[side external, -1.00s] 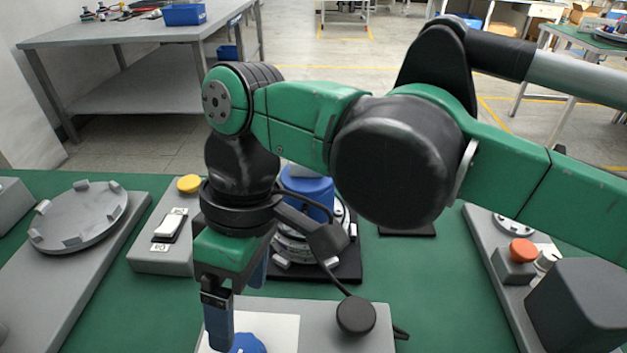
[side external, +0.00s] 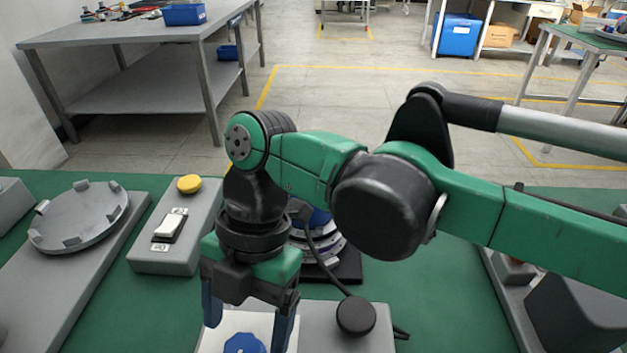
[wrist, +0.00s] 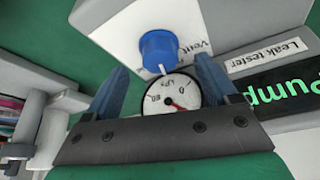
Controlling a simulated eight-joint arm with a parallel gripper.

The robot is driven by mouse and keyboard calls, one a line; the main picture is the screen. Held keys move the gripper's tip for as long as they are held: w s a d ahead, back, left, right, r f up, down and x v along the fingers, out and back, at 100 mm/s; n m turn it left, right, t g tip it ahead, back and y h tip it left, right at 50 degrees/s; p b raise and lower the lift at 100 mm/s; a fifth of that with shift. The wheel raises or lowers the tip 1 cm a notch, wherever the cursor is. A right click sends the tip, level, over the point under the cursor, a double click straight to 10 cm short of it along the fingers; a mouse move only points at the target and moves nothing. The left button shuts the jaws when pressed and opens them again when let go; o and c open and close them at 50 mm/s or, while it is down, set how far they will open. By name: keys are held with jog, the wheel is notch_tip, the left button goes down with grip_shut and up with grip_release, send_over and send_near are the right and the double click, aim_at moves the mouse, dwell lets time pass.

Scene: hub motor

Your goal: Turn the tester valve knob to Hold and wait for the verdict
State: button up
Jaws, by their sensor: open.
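The blue valve knob (side external: 245,344) sits on the leak tester (side external: 345,322) at the bottom edge of the side view, partly cut off. In the wrist view the knob (wrist: 158,46) stands on a white panel, with a short white mark at its lower edge. My gripper (side external: 247,335) is open above the knob. In the wrist view its blue fingers (wrist: 160,66) are on either side of the knob, apart from it. A round gauge (wrist: 172,96) with a red needle shows between the fingers. The black display (wrist: 280,92) reads "Pump" in green. The knob's position lettering is partly hidden.
A grey box with a yellow button (side external: 189,184) and a white rocker switch (side external: 169,225) stands left of my gripper. A round grey fixture (side external: 80,216) is at far left. A motor on a black base (side external: 348,265) is behind my wrist. Grey equipment (side external: 580,312) is at right.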

jog(key=shift+x, duration=1.3)
grip_shut()
jog(key=shift+d+m, duration=0.1)
jog(key=shift+m, duration=0.2)
jog(key=m+y, duration=0.1)
jog(key=m, duration=0.1)
jog(key=shift+m+t, duration=0.3)
jog(key=shift+m, duration=0.1)
jog(key=shift+s+d+m+t+y, duration=0.1)
jog(key=shift+m+t+y, duration=0.45)
jog(key=shift+m, duration=1.25)
